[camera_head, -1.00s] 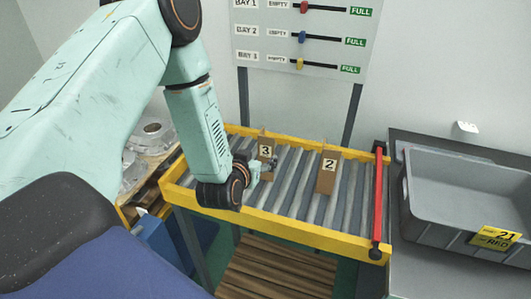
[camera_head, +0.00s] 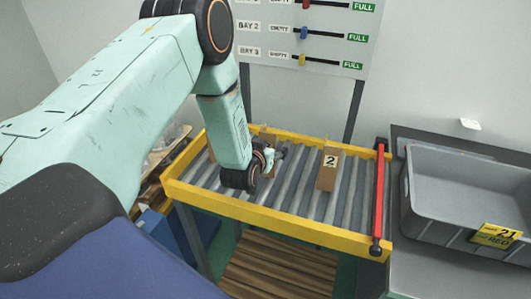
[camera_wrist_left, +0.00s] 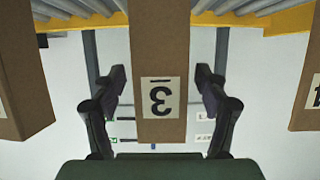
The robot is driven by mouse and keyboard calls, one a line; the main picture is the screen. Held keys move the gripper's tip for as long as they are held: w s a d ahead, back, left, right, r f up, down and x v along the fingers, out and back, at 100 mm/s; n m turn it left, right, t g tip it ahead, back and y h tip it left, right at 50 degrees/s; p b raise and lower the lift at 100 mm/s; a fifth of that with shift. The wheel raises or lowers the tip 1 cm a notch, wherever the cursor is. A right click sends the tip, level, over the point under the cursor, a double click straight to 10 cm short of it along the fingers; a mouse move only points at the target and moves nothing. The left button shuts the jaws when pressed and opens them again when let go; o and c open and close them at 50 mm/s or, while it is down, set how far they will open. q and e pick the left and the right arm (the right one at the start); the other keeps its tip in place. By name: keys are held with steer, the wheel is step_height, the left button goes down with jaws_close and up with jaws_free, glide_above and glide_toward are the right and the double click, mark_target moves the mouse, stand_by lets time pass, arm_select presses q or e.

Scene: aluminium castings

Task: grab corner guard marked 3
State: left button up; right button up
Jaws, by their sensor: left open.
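The corner guard marked 3 (camera_wrist_left: 160,45) is a brown angled piece with a white label, which looks upside down in the left wrist view. In the head view only a brown sliver of it (camera_head: 265,134) shows behind my wrist; its label is hidden. My left gripper (camera_wrist_left: 160,78) is open, with one dark finger on each side of the guard and a visible gap on both sides. In the head view the left gripper (camera_head: 279,154) is low over the roller conveyor. My right gripper is not in view.
A corner guard marked 2 (camera_head: 328,170) stands to the right on the yellow-framed roller conveyor (camera_head: 290,228). A red bar (camera_head: 378,195) closes the conveyor's right end. A grey bin (camera_head: 470,185) sits further right. In the left wrist view, brown guards flank both sides.

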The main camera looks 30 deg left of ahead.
arm_select(q)
steer(key=shift+s, duration=0.1)
steer(key=shift+c, duration=0.7)
steer(key=c, duration=1.2)
